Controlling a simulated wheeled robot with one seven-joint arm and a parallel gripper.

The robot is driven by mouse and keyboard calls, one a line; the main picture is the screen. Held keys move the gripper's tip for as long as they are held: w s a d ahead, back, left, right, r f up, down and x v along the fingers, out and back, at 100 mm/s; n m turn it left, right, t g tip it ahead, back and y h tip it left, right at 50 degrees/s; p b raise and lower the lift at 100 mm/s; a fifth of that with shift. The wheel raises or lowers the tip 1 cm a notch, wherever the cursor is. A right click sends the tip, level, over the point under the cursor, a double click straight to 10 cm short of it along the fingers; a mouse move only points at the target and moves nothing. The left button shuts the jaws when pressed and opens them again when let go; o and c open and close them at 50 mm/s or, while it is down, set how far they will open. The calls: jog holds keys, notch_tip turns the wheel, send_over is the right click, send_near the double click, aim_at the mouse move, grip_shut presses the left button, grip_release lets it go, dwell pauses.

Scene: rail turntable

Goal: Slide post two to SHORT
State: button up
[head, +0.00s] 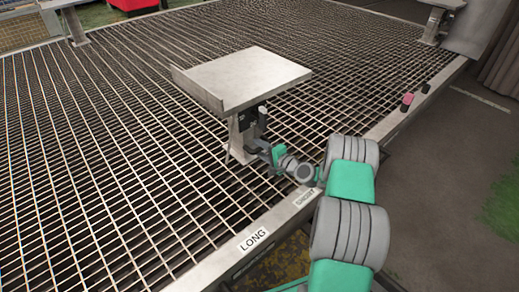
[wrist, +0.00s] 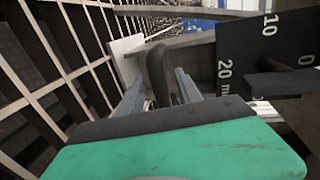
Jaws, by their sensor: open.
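A post (head: 238,140) with a flat grey plate (head: 245,75) on top stands upright on the grating. A black part with small markings is on its right side. My gripper (head: 266,150) is close against the lower right side of this post. In the wrist view my gripper (wrist: 160,88) is open, and a dark curved handle (wrist: 157,70) stands between its two fingers. I cannot tell whether either finger touches it. A black scale plate (wrist: 255,55) with white numbers is to the right. LONG (head: 254,240) and SHORT (head: 306,198) labels are on the front rail.
The metal grating (head: 110,150) spreads around the post, mostly bare. Other posts stand at the far left and far right (head: 436,25). A pink-topped knob (head: 407,100) and a dark knob (head: 426,88) sit on the rail to the right. A red object (head: 132,5) is at the back.

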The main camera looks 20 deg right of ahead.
jog(key=p+v, duration=0.2)
jog(key=v, duration=0.5)
jog(key=shift+d+r, duration=0.1)
jog(key=shift+r, duration=0.05)
jog(key=shift+s, duration=0.4)
